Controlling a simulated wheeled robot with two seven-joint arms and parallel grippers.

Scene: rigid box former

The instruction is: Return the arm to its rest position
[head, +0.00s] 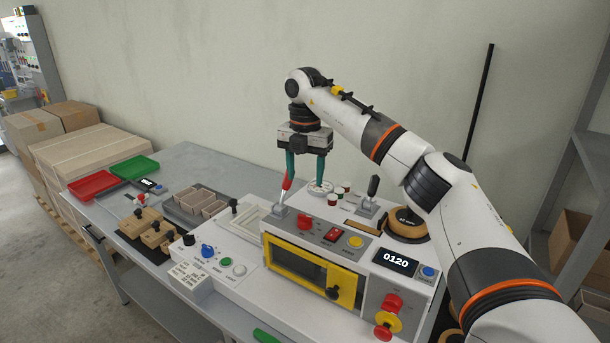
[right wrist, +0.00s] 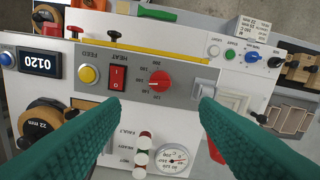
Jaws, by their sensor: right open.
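My right gripper (head: 305,178) hangs fingers-down over the back of the box former (head: 245,292), with its two green fingers apart and nothing between them. In the right wrist view the open fingers (right wrist: 160,103) frame the panel with the red heat knob (right wrist: 159,80) and the red rocker switch (right wrist: 117,78). In the head view a red-handled lever (head: 286,184) stands right beside the left-hand finger; I cannot tell whether they touch. My right arm (head: 400,150) reaches in from the right. My left gripper is not in view.
A black-knobbed lever (head: 373,186) and a tape roll (head: 408,222) stand to the right of the gripper. Red (head: 93,185) and green (head: 134,169) trays and wooden blocks (head: 140,222) lie left. The grey table (head: 205,162) is bare behind.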

